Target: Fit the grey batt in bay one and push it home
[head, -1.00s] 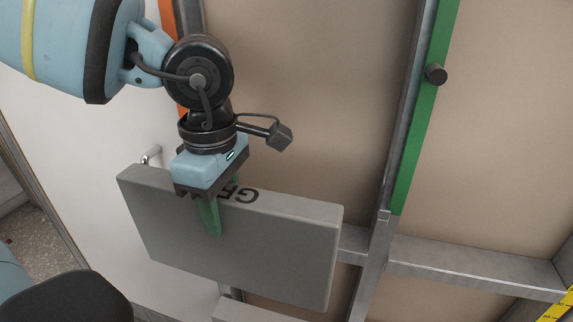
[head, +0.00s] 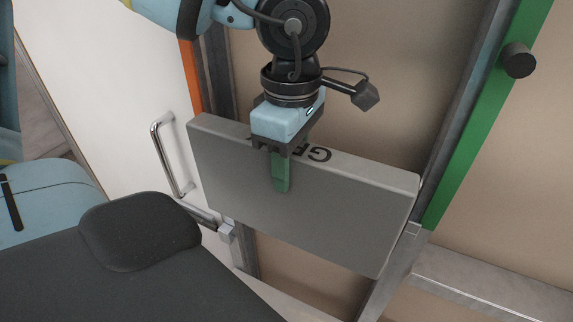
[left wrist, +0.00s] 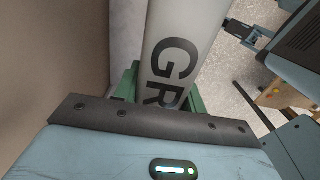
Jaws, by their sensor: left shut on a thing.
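The grey batt (head: 300,205) is a thick slab with dark letters on its top edge, tilted down to the right in the head view. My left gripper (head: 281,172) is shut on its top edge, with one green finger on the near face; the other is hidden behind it. In the left wrist view the batt's lettered edge (left wrist: 182,40) lies between the green fingers. The batt hangs in front of a tan-backed bay (head: 375,85) between metal studs. Its right end is close to the green-striped stud (head: 455,125); contact is unclear. No bay number is readable. My right gripper is not in view.
A white panel with a metal handle (head: 165,160) stands at the left, beside an orange strip (head: 190,75). A dark knob (head: 517,60) sticks out from the green strip. A metal crosspiece (head: 480,285) runs at lower right.

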